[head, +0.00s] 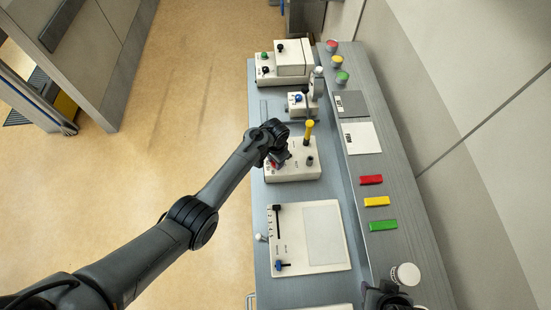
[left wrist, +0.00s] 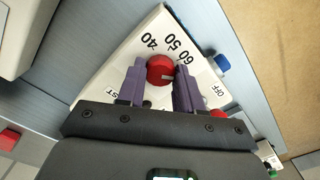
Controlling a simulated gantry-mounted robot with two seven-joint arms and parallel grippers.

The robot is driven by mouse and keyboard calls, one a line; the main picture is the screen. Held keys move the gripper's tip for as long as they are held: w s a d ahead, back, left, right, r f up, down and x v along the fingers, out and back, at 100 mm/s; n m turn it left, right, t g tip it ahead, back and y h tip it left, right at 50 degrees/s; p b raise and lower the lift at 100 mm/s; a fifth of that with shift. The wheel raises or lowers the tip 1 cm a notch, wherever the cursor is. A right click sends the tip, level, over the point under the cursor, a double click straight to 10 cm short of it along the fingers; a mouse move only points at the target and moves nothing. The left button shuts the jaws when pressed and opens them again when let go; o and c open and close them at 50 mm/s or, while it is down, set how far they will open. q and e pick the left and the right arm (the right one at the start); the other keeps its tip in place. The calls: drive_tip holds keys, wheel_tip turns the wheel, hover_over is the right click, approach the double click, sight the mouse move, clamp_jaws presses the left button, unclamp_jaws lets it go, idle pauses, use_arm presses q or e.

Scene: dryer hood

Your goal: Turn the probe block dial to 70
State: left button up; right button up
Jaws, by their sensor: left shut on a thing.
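The probe block (head: 303,172) is a white box in the middle of the bench, with a yellow-topped probe (head: 309,128) upright on it. My left gripper (head: 279,158) is over its near left part. In the left wrist view the red dial (left wrist: 158,68) sits between the fingers of my left gripper (left wrist: 160,76), which are shut on it. The printed 40, 50 and 60 show beyond the dial, and OFF is to the right. A pale mark on the dial faces the right finger. No 70 is readable. A dark part at the bottom right of the head view may be my right gripper (head: 384,297).
A white panel (head: 335,262) with sliders lies in front of the block. Behind it stand a small unit with a blue knob (head: 298,98) and a larger white unit (head: 264,78). Red, yellow and green bars (head: 376,201) lie on the right ledge. A white round item (head: 405,274) is near.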

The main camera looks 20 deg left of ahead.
use_arm(q)
drive_tip(key=shift+m+p, duration=0.3)
drive_tip(key=shift+m, duration=1.1)
drive_tip(key=o, duration=1)
drive_tip(key=shift+o, duration=0.2)
drive_tip(key=shift+r, duration=0.1)
wheel_tip(320, 180, up, 11)
drive_tip(key=p, duration=0.1)
drive_tip(key=shift+f, duration=0.2)
